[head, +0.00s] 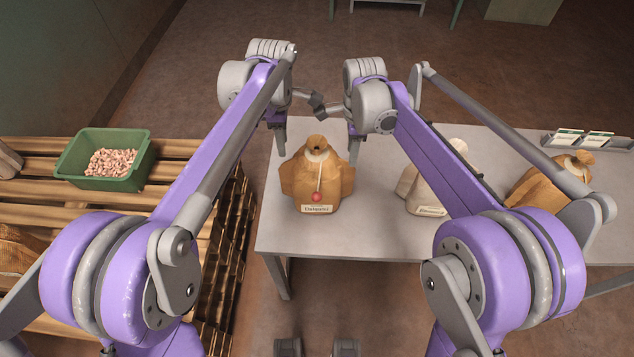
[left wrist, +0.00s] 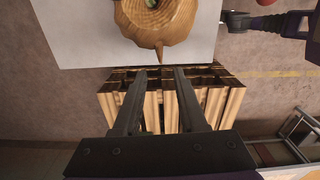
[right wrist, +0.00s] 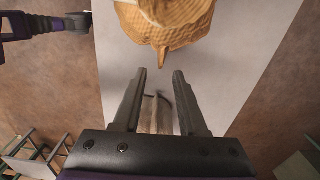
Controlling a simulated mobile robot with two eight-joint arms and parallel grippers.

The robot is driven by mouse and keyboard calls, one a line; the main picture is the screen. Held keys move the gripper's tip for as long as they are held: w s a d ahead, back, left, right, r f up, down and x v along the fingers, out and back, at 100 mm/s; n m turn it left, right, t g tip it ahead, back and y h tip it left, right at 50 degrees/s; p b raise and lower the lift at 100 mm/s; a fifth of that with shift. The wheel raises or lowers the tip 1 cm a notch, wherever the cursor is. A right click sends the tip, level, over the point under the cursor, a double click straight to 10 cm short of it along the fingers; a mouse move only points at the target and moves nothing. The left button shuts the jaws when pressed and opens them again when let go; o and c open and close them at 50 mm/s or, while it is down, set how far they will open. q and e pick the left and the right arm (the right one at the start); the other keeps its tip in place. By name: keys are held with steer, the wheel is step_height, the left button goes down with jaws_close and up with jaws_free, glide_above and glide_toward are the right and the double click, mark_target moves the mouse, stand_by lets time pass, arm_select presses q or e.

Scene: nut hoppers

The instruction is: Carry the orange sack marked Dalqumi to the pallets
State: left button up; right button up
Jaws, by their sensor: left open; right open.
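The orange sack marked Dalqumi (head: 318,182) stands upright near the left end of the grey table, its label and a round red tag facing me. It also shows at the top of the left wrist view (left wrist: 160,22) and of the right wrist view (right wrist: 170,22). My left gripper (head: 281,150) is open at the sack's left side, apart from it in the left wrist view. My right gripper (head: 355,150) is open at the sack's right side, also apart from it in the right wrist view. The wooden pallets (head: 190,148) are stacked at the left.
A green crate (head: 140,178) of nuts stands on the pallets. On the table (head: 375,243), a pale sack (head: 411,187) is partly hidden by my right arm. Another orange sack (head: 530,180) and a card rack (head: 570,143) are further right. A floor gap separates pallets and table.

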mark_target(349, 174)
arm_select(q)
step_height(349, 174, down, 10)
steer(key=shift+f, duration=0.25)
arm_select(e)
step_height(349, 174, down, 10)
steer(key=shift+f, duration=0.25)
arm_select(q)
steer(key=shift+c, duration=0.2)
arm_select(e)
steer(key=shift+c, duration=0.2)
arm_select(q)
jaws_close()
arm_select(e)
jaws_close()
